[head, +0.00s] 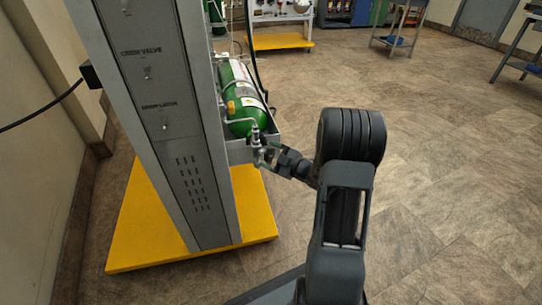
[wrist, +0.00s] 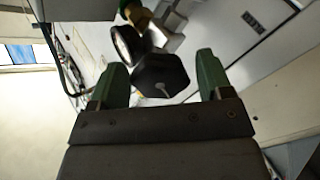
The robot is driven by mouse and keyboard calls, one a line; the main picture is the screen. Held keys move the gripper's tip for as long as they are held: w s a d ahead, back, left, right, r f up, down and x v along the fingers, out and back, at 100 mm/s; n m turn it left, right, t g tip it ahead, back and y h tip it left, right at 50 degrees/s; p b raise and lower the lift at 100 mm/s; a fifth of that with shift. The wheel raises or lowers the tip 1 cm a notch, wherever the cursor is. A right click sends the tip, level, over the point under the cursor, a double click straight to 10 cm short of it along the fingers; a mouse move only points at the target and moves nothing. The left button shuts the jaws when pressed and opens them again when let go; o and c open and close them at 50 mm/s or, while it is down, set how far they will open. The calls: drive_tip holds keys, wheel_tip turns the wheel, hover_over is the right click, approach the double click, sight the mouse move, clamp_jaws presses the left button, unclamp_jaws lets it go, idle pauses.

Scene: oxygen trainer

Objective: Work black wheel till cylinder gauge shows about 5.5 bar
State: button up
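The black wheel (wrist: 163,76) is a dark, many-sided knob in the wrist view, with a pale mark on its face. My gripper (wrist: 159,70) is open, its two green fingers on either side of the wheel with gaps showing. A round gauge (wrist: 122,45) stands just left of the wheel, seen nearly edge-on, so its dial cannot be read. In the head view, the green cylinder (head: 239,93) lies tilted on the trainer's side, and my gripper (head: 272,152) is at the small valve fittings (head: 257,143) by its lower end. The wheel is not clear there.
The trainer's tall grey panel (head: 168,120) stands left of my arm on a yellow base (head: 135,235). A brass fitting (wrist: 133,12) and a grey metal block (wrist: 168,30) sit close to the wheel. Tiled floor (head: 440,160) to the right is free.

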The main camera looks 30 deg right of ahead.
drive_tip(key=shift+o, duration=0.4)
drive_tip(key=shift+s+d, duration=0.25)
drive_tip(key=shift+s, duration=0.1)
drive_tip(key=p+v, duration=0.4)
drive_tip(key=v, duration=0.9)
drive_tip(key=shift+a, duration=0.1)
idle(5.8)
